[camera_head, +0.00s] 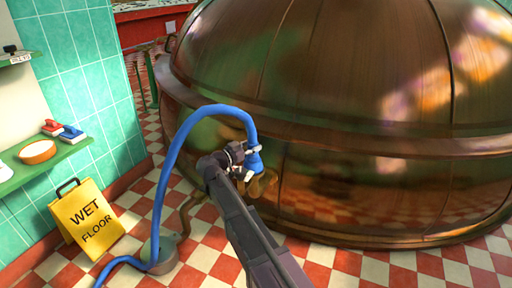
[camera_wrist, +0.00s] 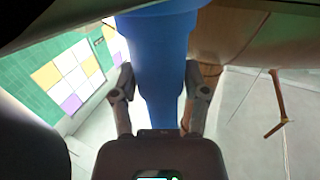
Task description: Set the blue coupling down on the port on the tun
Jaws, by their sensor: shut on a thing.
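My gripper (camera_head: 238,155) is shut on the blue coupling (camera_head: 254,161) at the end of a blue hose, close to the lower side of the copper tun (camera_head: 330,95). In the wrist view, the blue coupling (camera_wrist: 160,60) stands between the two fingers of my gripper (camera_wrist: 161,90). A brass-brown fitting (camera_head: 263,186), which looks like the port, shows just below the coupling, partly hidden by my arm. I cannot tell whether the coupling touches it. In the wrist view a brown surface (camera_wrist: 207,45) shows behind the right finger.
The blue hose (camera_head: 163,180) arches up from the floor to the coupling. A yellow wet floor sign (camera_head: 87,217) stands at the left. A green shelf (camera_head: 45,165) holds a bowl (camera_head: 37,152) and brushes (camera_head: 71,134). The red and white tiled floor is mostly clear in front.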

